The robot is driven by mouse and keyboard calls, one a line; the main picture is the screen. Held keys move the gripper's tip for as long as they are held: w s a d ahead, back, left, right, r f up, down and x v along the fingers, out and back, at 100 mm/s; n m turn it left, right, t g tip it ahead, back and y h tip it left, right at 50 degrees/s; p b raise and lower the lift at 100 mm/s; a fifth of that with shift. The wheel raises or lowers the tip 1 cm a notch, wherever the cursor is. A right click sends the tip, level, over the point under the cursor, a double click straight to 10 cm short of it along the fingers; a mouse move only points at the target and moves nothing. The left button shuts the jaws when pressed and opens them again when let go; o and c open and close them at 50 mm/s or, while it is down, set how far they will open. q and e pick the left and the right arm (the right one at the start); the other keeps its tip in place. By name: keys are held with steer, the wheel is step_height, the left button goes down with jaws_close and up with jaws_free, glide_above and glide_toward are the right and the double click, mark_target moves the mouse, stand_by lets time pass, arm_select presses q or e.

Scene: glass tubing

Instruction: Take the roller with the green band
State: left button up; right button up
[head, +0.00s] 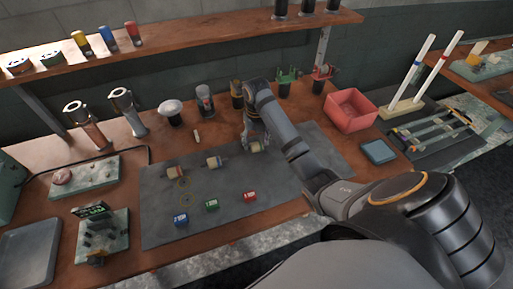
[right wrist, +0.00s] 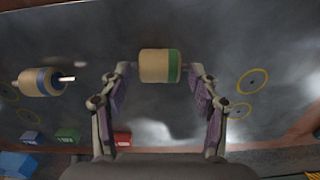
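The roller with the green band (right wrist: 160,66) is a tan cylinder with a green stripe at its right end in the right wrist view. It lies on the dark grey mat, and in the head view it (head: 256,147) is just below my right gripper (head: 252,136). My right gripper is open in the wrist view (right wrist: 160,72), its fingertips on either side of the roller with a gap at each end. A roller with a blue band (right wrist: 42,82) lies to the left. My left gripper is not in view.
Two other rollers (head: 214,162) (head: 176,172) lie left on the mat (head: 270,185). Blue (head: 181,220), green (head: 211,205) and red (head: 250,196) blocks stand in front. A red bin (head: 351,110) and blue tray (head: 378,151) are at right. The mat's front right is clear.

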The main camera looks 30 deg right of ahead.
mark_target(256, 145)
steer(key=shift+w, duration=0.1)
steer(key=c, duration=0.9)
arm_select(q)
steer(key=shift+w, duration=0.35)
arm_select(e)
steer(key=shift+c, duration=0.2)
steer(key=shift+r, duration=0.25)
steer(key=r+p, duration=0.3)
steer(key=r, duration=0.1)
steer(key=shift+s+a+r+p, duration=0.1)
steer(key=shift+s+a+p, duration=0.05)
steer(key=shift+s+p, duration=0.15)
arm_select(q)
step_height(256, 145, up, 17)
steer(key=p, duration=1.3)
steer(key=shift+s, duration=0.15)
arm_select(e)
steer(key=s+a+r, duration=0.7)
steer(key=s+r, duration=0.1)
steer(key=s, duration=0.3)
steer(key=shift+a, duration=0.2)
